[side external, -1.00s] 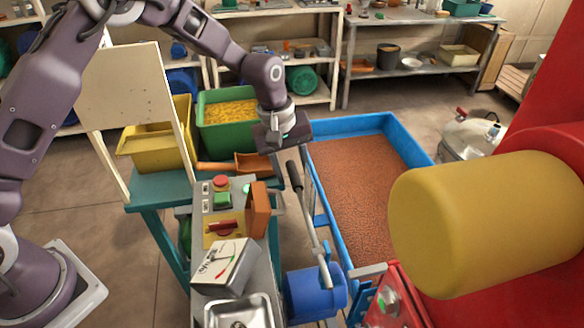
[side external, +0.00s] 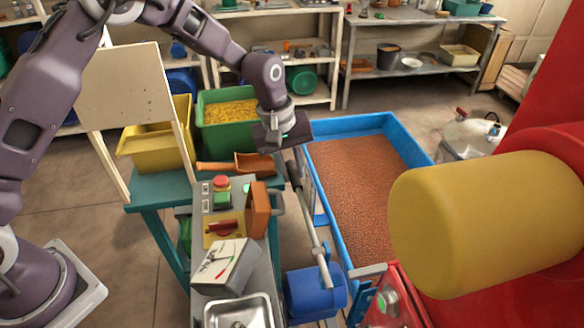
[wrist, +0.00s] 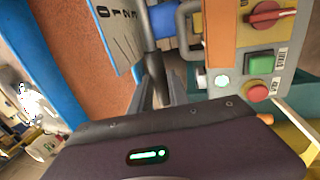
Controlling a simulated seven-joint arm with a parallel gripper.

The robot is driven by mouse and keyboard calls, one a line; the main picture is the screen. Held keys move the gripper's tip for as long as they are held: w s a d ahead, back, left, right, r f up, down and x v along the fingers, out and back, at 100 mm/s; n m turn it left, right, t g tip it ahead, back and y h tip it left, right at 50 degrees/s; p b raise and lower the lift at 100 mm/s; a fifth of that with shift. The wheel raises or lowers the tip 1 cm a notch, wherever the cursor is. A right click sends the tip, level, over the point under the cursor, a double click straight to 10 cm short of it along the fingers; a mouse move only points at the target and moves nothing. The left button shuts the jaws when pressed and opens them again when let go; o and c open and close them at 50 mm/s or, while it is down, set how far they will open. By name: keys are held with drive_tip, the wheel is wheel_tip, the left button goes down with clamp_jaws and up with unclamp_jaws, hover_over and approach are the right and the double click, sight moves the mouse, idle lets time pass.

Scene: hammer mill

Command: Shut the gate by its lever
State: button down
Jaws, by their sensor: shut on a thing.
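The lever (side external: 314,232) is a grey metal rod with a dark grip, rising from beside the blue cylinder toward my gripper. My gripper (side external: 290,155) is at the lever's upper end, between the green bin and the blue tray. In the wrist view, my gripper (wrist: 155,95) has its fingers closed around the dark grip, and the lever's rod (wrist: 147,28) runs up past a scale plate (wrist: 118,25) marked 0 to 3. The gate itself cannot be made out.
The control panel (side external: 207,220) with red and green buttons and an orange-brown flap (side external: 259,210) stands just left of the lever. The blue tray (side external: 397,145) of reddish grain lies right. A large yellow cylinder (side external: 480,225) fills the right foreground. A gauge box (side external: 226,268) sits in front.

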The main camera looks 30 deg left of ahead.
drive_tip(key=shift+r, duration=0.1)
idle(0.7)
drive_tip(key=r+t+y, duration=0.1)
drive_tip(key=r, duration=0.1)
drive_tip(key=s+d+r+t+y, duration=0.1)
drive_tip(key=r, duration=0.2)
drive_tip(key=r+t+y, duration=0.1)
drive_tip(key=r, duration=0.1)
drive_tip(key=shift+s+d+r, duration=0.2)
drive_tip(key=shift+s+d, duration=0.05)
drive_tip(key=shift+d, duration=0.05)
drive_tip(key=c, duration=1.3)
unclamp_jaws()
drive_tip(key=shift+o, duration=0.2)
drive_tip(key=v, duration=0.7)
drive_tip(key=shift+s+r, duration=0.1)
